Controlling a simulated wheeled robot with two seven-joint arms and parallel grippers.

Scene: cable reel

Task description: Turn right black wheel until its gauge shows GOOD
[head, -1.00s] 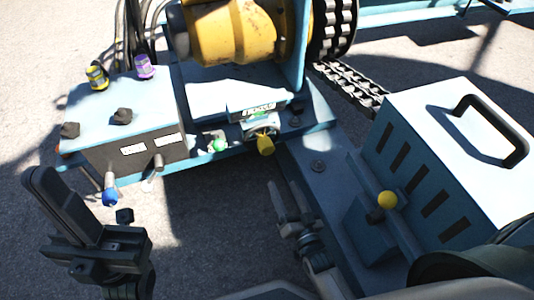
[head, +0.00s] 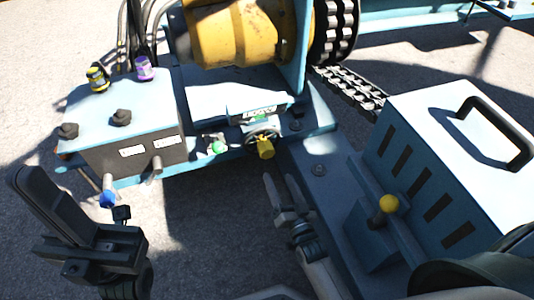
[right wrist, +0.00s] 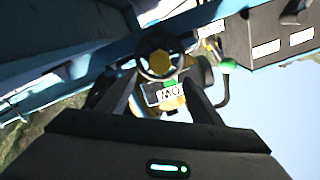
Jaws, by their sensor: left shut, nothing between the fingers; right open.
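A black wheel (head: 249,141) with a yellow hub is mounted on the front of the blue base, below a labelled panel (head: 255,108). In the right wrist view the wheel's rim (right wrist: 139,60) shows clearly, with a small white gauge (right wrist: 172,94) beside it. The gauge text is upside down and seems to read LOW, with a green patch by it. My right gripper (head: 278,181) is open and empty, below and apart from the wheel. Its fingers (right wrist: 160,88) point at the wheel in the wrist view. My left gripper (head: 35,180) is shut and empty at the lower left.
A control box (head: 125,105) with black knobs stands at the left. A green knob (head: 217,147) is left of the wheel, and a blue knob (head: 107,200) hangs near my left gripper. A yellow-tipped lever (head: 388,204) and a large handled box (head: 455,140) are at the right.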

